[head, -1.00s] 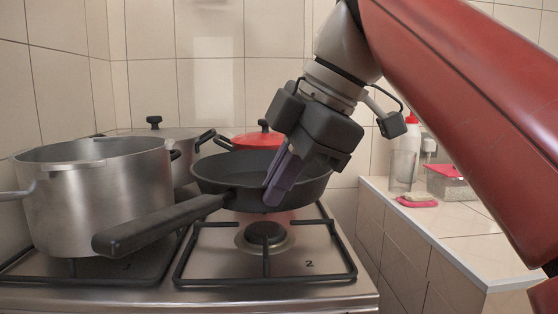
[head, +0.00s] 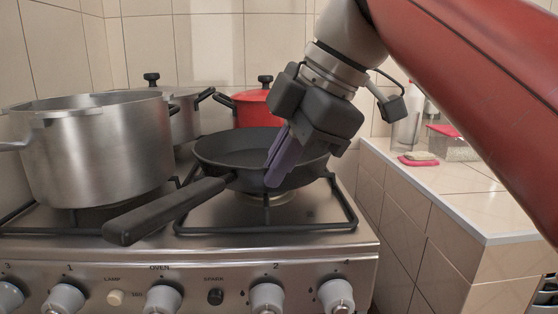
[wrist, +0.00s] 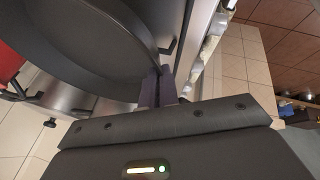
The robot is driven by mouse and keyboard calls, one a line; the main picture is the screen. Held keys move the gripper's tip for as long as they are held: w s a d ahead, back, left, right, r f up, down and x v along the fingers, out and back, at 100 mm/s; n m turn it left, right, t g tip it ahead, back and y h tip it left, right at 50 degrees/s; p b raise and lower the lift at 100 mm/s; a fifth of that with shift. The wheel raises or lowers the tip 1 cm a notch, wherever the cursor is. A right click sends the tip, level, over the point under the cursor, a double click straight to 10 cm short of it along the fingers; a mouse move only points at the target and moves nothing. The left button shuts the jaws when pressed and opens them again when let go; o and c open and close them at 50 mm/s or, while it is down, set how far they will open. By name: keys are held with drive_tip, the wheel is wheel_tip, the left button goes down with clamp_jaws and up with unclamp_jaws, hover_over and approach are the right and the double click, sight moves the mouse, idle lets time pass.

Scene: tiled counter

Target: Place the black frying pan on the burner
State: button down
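The black frying pan (head: 232,153) is over the front right burner (head: 255,199), roughly level, its long handle (head: 165,208) pointing to the front left. The pan hides most of the burner, and I cannot tell whether its base touches the grate (head: 340,205). My gripper (head: 278,165) comes down from the upper right, with its purple fingers shut on the pan's right front side wall. In the wrist view, the pan (wrist: 85,45) fills the upper left and the fingers (wrist: 158,90) meet its rim.
A large steel pot (head: 95,155) stands on the left of the stove, close to the pan handle. A steel pot (head: 185,118) and a red pot (head: 250,108) stand behind the pan. Control knobs (head: 267,298) line the front. A tiled counter (head: 450,185) lies to the right.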

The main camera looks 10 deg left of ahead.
drive_tip(key=shift+f+b, duration=0.4)
drive_tip(key=shift+f, duration=0.1)
drive_tip(key=c, duration=1.6)
unclamp_jaws()
